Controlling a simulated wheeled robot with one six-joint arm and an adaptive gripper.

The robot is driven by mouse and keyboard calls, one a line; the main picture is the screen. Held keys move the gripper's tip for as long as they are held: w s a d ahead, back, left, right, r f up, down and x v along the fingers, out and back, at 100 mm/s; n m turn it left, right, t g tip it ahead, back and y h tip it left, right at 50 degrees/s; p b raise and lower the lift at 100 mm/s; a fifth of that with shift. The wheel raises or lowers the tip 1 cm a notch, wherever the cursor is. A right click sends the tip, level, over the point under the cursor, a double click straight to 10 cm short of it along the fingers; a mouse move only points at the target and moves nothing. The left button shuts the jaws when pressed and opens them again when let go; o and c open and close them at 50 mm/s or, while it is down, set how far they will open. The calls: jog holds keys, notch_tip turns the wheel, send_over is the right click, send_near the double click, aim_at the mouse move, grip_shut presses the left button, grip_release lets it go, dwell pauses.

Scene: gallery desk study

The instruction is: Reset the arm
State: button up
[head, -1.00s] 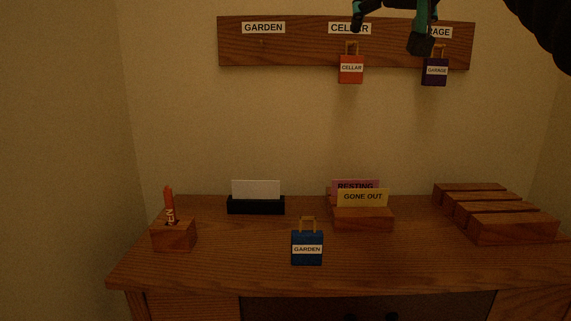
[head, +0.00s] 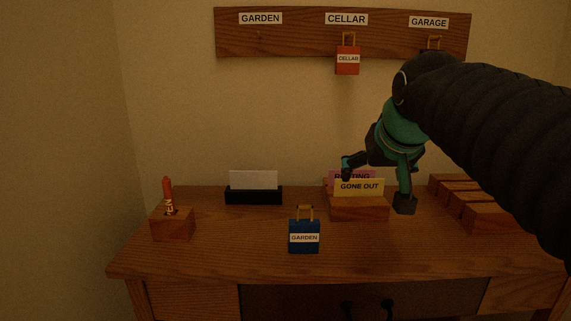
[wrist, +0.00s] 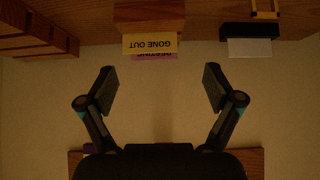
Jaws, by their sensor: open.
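My gripper (head: 376,185) is open and empty in the head view, low in front of the wall. Its fingers appear around the card stand with the yellow GONE OUT card (head: 359,187). I cannot tell the depth between them. In the wrist view, my gripper (wrist: 160,87) has its two fingers wide apart with only bare wall between them. The GONE OUT card (wrist: 150,43) shows upside down beyond the fingertips there.
A black card holder (head: 253,195), a wooden block with an orange stick (head: 167,190) and a slotted rack (head: 485,215) stand around.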

jog(key=s+f, duration=0.3)
jog(key=f, duration=0.1)
jog(key=s+f+g, duration=0.1)
jog(key=s+f, duration=0.1)
jog(key=f, duration=0.3)
jog(key=s+f+g, duration=0.1)
jog(key=s+f, duration=0.2)
jog(key=f, duration=0.1)
jog(key=shift+s+f, duration=0.3)
jog(key=shift+s, duration=0.05)
jog(key=s+f+g, duration=0.1)
jog(key=s+f, duration=0.8)
jog(key=s, duration=0.1)
jog(key=shift+s+f, duration=0.15)
jog(key=shift+f, duration=0.2)
